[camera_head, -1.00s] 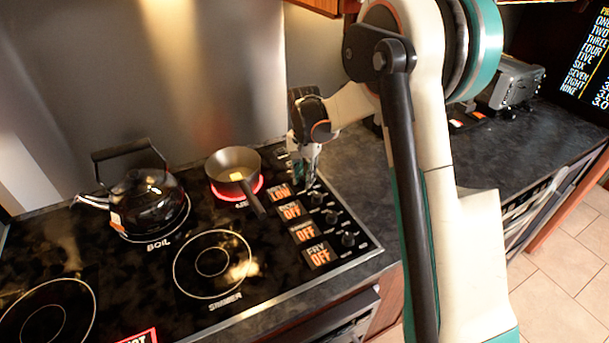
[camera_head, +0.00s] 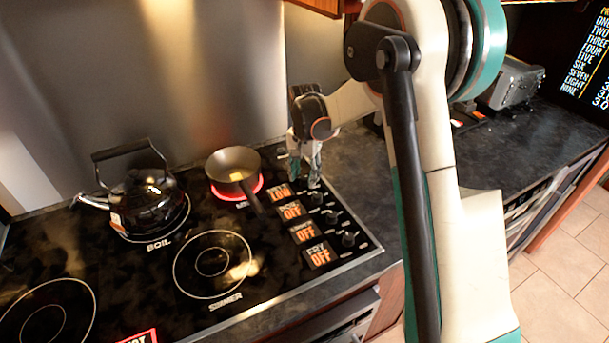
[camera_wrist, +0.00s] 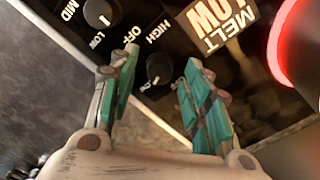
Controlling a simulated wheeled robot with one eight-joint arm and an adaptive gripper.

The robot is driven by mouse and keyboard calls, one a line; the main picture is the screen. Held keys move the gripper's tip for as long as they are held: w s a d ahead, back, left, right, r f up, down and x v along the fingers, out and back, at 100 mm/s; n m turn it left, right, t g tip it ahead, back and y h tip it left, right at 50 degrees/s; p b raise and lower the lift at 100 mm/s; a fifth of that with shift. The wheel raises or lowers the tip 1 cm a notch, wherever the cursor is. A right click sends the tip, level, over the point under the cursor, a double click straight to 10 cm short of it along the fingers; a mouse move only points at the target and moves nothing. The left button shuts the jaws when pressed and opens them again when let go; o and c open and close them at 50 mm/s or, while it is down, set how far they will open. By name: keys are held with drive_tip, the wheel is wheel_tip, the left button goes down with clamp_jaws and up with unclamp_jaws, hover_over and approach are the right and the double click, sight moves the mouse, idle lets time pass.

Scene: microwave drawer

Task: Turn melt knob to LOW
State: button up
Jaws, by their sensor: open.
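The MELT display tile (camera_head: 280,193) reads LOW at the back of the stove's control strip, and it also shows in the wrist view (camera_wrist: 222,20). A small dark round knob (camera_wrist: 158,68) near that display sits between my fingers in the wrist view, with a gap on each side. OFF and HIGH labels are beside it. My gripper (camera_wrist: 157,85) is open, with its teal finger pads spread. In the head view my gripper (camera_head: 304,178) is over the back end of the knob row and hides that knob.
A pan (camera_head: 232,164) sits on a glowing red burner left of my gripper. A black kettle (camera_head: 145,200) stands on the BOIL burner. Several other displays read OFF, with knobs (camera_head: 332,216) beside them. Dark counter (camera_head: 365,205) lies clear to the right.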

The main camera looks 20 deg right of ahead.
sight(305, 178)
wheel_tip(305, 178, up, 11)
drive_tip(key=shift+r, duration=0.2)
idle(0.3)
drive_tip(key=s+r+n+t, duration=0.2)
drive_tip(key=s+r, duration=0.3)
drive_tip(key=s, duration=0.3)
drive_tip(key=s+r+n+t, duration=0.1)
drive_tip(key=s+r+n, duration=0.1)
drive_tip(key=s+r, duration=0.35)
drive_tip(key=s+f+n+t, duration=0.2)
drive_tip(key=s, duration=0.7)
drive_tip(key=s+f+n+t, duration=0.2)
drive_tip(key=s+f, duration=0.1)
drive_tip(key=s, duration=0.6)
drive_tip(key=shift+n, duration=0.4)
